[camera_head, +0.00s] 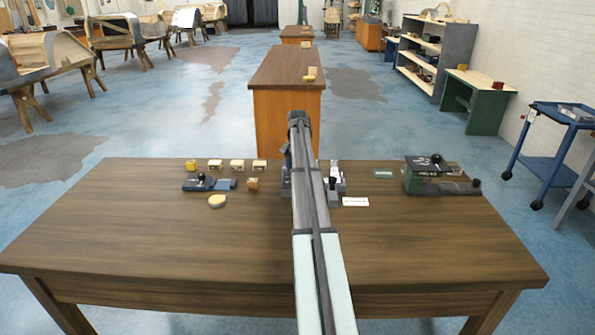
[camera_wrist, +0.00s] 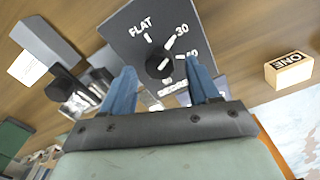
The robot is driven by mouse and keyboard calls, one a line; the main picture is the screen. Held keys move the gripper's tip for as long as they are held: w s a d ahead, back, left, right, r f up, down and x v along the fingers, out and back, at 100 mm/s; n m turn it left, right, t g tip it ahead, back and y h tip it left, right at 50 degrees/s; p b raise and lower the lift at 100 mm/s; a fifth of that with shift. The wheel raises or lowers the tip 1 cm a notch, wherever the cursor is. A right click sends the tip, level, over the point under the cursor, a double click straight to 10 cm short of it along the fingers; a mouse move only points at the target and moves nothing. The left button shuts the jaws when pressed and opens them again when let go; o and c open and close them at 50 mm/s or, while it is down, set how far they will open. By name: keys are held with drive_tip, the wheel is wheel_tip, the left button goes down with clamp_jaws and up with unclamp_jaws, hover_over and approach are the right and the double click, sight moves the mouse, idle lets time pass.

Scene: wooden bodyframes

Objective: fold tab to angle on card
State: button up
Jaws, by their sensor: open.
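In the wrist view a dark panel (camera_wrist: 125,28) carries a round black knob (camera_wrist: 153,66) and white marks reading FLAT, 30 and a third, partly covered number. A pale label below the knob is partly covered. In the head view my arm hides the gripper and much of this device (camera_head: 286,186). I cannot clearly make out a card or tab.
A wooden block marked ONE (camera_wrist: 289,70) lies right of the panel. A grey device (camera_head: 334,183) with a black knob stands right of my arm, near a white label (camera_head: 355,201). A green machine (camera_head: 422,172) stands at the right. The table's front (camera_head: 180,250) is clear.

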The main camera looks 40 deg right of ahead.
wheel_tip(320, 180, up, 13)
idle(0.4)
idle(0.5)
